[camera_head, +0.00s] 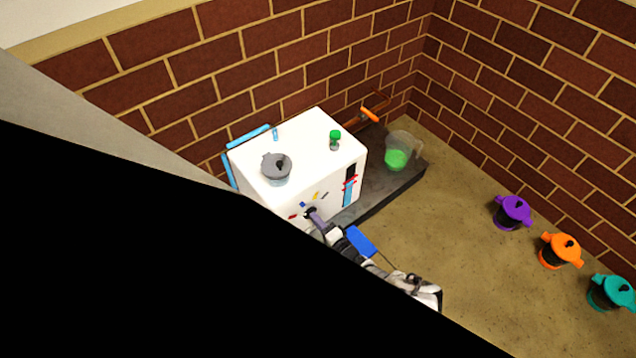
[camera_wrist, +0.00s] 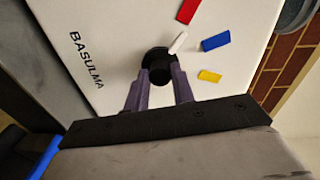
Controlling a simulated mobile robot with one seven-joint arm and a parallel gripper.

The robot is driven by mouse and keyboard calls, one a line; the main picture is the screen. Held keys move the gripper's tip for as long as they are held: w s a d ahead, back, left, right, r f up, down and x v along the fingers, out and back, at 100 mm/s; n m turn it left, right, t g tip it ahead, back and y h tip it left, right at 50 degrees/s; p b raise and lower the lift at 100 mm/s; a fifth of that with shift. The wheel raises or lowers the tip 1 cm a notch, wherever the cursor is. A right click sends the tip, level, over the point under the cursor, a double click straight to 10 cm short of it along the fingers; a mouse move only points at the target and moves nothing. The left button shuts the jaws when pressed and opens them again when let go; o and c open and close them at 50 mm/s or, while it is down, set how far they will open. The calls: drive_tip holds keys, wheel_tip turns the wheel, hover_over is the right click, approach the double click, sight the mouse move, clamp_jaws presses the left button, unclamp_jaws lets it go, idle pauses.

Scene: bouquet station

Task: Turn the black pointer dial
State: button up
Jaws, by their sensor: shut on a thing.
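The black dial (camera_wrist: 157,62) is on the front of a white machine (camera_head: 297,160) lettered "BASULMA". The purple-grey fingers of my gripper (camera_wrist: 158,80) are on either side of the dial and shut on it. In the head view my gripper (camera_head: 317,217) reaches the machine's front face, and its fingers mostly hide the dial. Red (camera_wrist: 187,11), blue (camera_wrist: 215,42) and yellow (camera_wrist: 209,76) marks lie around the dial. A small white piece (camera_wrist: 178,42) is beside the dial; I cannot tell whether it is the pointer or another mark.
A grey lidded pot (camera_head: 277,168) and a green-capped piece (camera_head: 335,139) are on top of the machine. A jug with green contents (camera_head: 397,154) stands behind right on a dark slab (camera_head: 378,198). Purple (camera_head: 512,212), orange (camera_head: 560,250) and teal (camera_head: 611,292) pots stand at right.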

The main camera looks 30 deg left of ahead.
drive_tip(key=shift+n, duration=0.6)
drive_tip(key=o, duration=1)
drive_tip(key=p+v, duration=0.4)
drive_tip(key=v, duration=1)
drive_tip(key=shift+a+r, duration=0.1)
